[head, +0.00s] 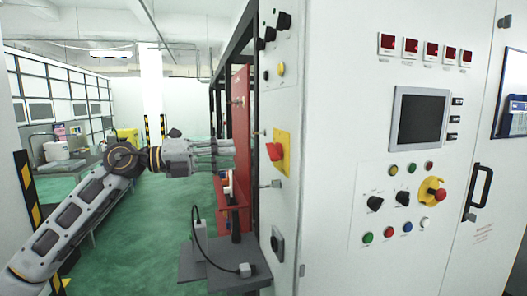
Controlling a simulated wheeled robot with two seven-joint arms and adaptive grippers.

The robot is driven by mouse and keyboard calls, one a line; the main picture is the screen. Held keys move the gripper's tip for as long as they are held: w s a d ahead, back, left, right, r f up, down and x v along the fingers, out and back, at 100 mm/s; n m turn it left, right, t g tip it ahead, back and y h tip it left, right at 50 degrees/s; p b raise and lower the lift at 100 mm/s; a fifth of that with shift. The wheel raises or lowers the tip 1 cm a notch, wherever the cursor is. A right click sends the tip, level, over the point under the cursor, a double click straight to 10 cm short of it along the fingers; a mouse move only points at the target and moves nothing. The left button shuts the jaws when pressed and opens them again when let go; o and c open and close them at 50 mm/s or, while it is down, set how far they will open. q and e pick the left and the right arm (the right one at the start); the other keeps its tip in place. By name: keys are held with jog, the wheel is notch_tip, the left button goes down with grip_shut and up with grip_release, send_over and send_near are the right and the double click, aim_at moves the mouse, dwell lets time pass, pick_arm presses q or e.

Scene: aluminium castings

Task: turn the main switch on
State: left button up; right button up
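The main switch, a red rotary handle (275,152) on a yellow plate (283,148), is on the narrow left side face of the white cabinet. The red handle looks roughly level, slightly tilted. My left gripper (228,147) reaches in from the left at about the switch's height, its fingers pointing right towards the cabinet. The fingers look apart, with nothing between them. In the picture a gap lies between the fingertips and the handle; the depth between them is hard to judge. My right gripper is not in view.
The cabinet's front (340,200) has a dark screen (419,118), buttons, knobs and a red emergency stop (439,195). A red panel (240,135) stands behind my fingers. A grey shelf (215,268) with a cable juts out below. Green floor (150,240) is open at left.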

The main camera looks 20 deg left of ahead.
aim_at(268, 152)
pick_arm(q)
jog(key=p+x, duration=0.2)
jog(key=x, duration=0.7)
jog(key=shift+w+d, duration=0.35)
jog(key=shift+d, duration=0.15)
jog(key=shift+w+d, duration=0.1)
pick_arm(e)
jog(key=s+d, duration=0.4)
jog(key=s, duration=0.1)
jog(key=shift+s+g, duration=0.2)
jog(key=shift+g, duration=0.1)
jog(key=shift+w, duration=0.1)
